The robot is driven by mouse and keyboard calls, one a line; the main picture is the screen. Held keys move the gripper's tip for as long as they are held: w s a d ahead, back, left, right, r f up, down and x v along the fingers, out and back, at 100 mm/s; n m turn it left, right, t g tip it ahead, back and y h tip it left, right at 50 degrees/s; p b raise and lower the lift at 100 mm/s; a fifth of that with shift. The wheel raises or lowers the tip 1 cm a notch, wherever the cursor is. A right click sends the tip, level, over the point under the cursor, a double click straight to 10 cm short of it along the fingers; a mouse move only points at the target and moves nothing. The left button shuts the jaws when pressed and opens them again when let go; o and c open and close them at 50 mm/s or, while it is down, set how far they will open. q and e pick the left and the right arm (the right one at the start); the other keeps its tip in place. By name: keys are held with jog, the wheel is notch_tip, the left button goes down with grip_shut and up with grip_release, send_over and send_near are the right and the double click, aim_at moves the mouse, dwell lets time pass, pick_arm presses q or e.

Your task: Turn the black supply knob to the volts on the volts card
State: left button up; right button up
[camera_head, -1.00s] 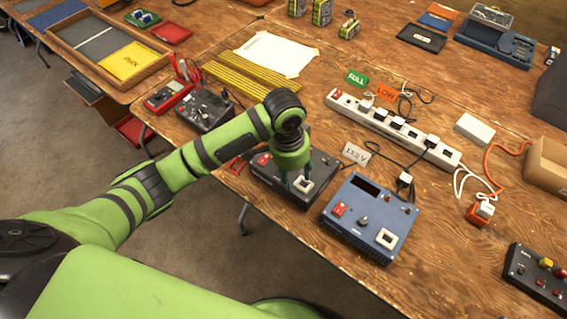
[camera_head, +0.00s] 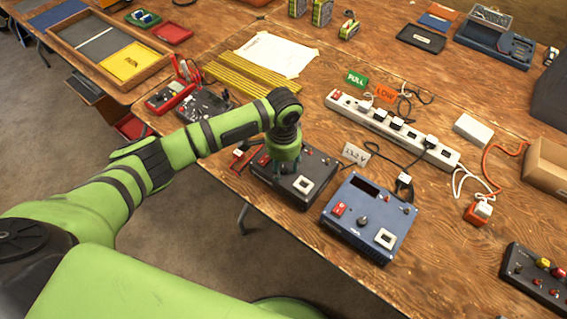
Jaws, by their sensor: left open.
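The black supply (camera_head: 322,172) is a dark box on the wooden table, with a white-framed square (camera_head: 303,184) on its top. Its red switch (camera_head: 263,160) shows at the left. My left gripper (camera_head: 284,172) points down over the top of this supply, open, its fingers close to the panel. The black supply's knob is hidden or too small to tell beneath the gripper, so I cannot tell whether the fingers are around it. A small white card (camera_head: 355,153) stands just behind the supply; its writing is too small to read surely. My right gripper is out of view.
A blue supply (camera_head: 370,213) with its own knob and red switch stands close to the right. Behind are a white power strip (camera_head: 395,130) with plugs and cables, and green and orange cards. A red meter (camera_head: 168,97) lies at the left. The table's front edge is near.

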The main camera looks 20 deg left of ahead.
pick_arm(q)
grip_shut()
